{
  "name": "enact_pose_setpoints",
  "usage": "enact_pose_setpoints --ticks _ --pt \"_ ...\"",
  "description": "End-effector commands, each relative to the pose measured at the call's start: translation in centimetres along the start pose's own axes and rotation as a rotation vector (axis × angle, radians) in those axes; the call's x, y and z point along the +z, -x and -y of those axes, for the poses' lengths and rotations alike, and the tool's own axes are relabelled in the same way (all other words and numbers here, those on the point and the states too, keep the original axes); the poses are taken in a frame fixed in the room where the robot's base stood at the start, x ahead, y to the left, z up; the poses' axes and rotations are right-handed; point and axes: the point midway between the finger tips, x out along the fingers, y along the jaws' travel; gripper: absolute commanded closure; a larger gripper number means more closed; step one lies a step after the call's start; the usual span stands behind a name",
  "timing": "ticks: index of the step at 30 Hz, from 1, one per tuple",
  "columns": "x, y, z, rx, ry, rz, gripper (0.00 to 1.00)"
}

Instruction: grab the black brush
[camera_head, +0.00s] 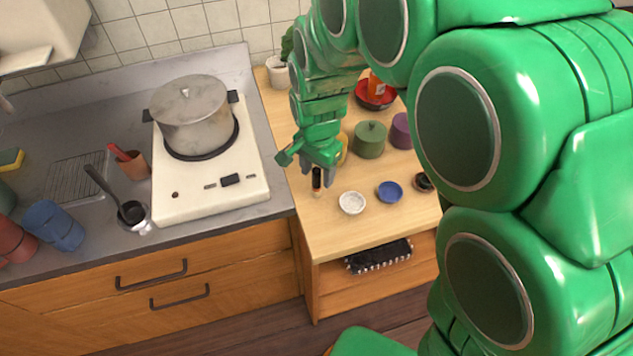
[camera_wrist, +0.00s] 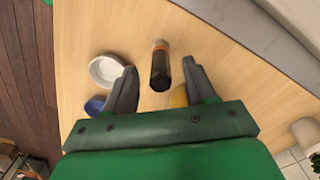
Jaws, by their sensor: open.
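A small, slim black item (camera_head: 317,181) with a reddish and pale lower end stands upright on the wooden counter; it looks like the black brush. It also shows in the wrist view (camera_wrist: 160,70), its black end toward the camera and its orange-tan end farther off. My gripper (camera_head: 316,175) is open above the counter. In the wrist view its two grey fingers (camera_wrist: 159,66) lie on either side of the black item, with a visible gap on both sides. I see no contact.
A white bowl (camera_head: 352,203) and a blue bowl (camera_head: 389,192) stand to the right. A green lidded pot (camera_head: 369,139), a purple container (camera_head: 402,131) and a red bowl (camera_head: 374,94) stand behind. A steel pot (camera_head: 190,115) sits on the white stove (camera_head: 210,195) at left.

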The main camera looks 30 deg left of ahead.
Motion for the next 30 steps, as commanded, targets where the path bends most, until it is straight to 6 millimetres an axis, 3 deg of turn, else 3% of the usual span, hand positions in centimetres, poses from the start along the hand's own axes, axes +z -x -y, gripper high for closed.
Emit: enact_pose_setpoints --ticks 9,16,27,30 --pt "0.3 -3.6 0.1 0.000 0.000 0.000 0.45" --pt "0.2 -3.8 0.1 -0.001 0.000 -0.002 0.45" --pt "0.2 -3.8 0.1 -0.001 0.000 -0.002 1.00" --pt "0.2 -3.8 0.1 -0.001 0.000 -0.002 1.00"
